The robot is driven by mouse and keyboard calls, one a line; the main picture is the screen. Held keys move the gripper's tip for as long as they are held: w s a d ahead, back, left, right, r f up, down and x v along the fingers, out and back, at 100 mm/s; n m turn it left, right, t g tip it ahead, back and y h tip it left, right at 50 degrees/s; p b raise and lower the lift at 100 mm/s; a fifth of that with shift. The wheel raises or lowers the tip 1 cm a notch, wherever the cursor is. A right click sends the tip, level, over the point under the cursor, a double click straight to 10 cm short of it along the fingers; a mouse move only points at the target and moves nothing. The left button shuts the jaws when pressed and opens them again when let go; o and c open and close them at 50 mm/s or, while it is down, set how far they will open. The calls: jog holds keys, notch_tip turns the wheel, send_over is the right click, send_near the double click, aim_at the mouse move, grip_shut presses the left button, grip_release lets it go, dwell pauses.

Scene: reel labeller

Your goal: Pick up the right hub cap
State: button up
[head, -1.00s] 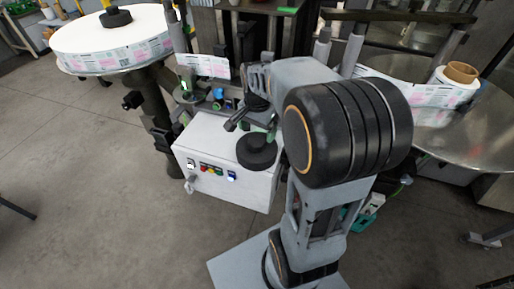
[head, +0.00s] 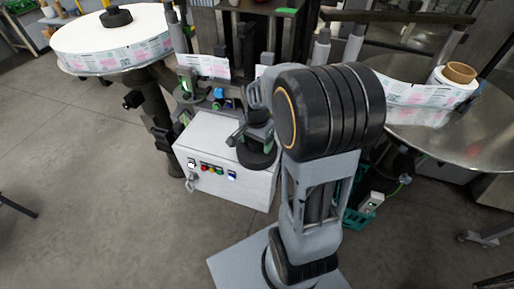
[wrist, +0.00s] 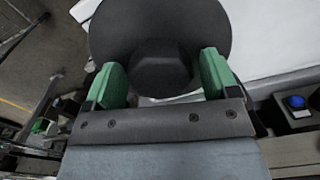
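The right hub cap is a black disc with a raised faceted knob. It lies on top of the white cabinet in the head view (head: 258,159), partly covered by my gripper (head: 253,138). The wrist view shows the hub cap (wrist: 160,22) from above, with its knob between the two green fingertips of my gripper (wrist: 161,78). The fingers are spread wide, with a gap on both sides of the knob. Another black hub cap (head: 116,16) sits on the large white reel at the left.
The white cabinet (head: 205,150) has coloured buttons on its front. The label reel (head: 120,40) stands at the left. A metal turntable (head: 470,140) with a label roll and brown core (head: 460,72) is at the right. Machine parts stand behind the cabinet.

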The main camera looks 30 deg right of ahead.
jog(key=c, duration=0.9)
jog(key=shift+c, duration=0.2)
jog(key=shift+w+r, duration=0.1)
jog(key=shift+r, duration=0.05)
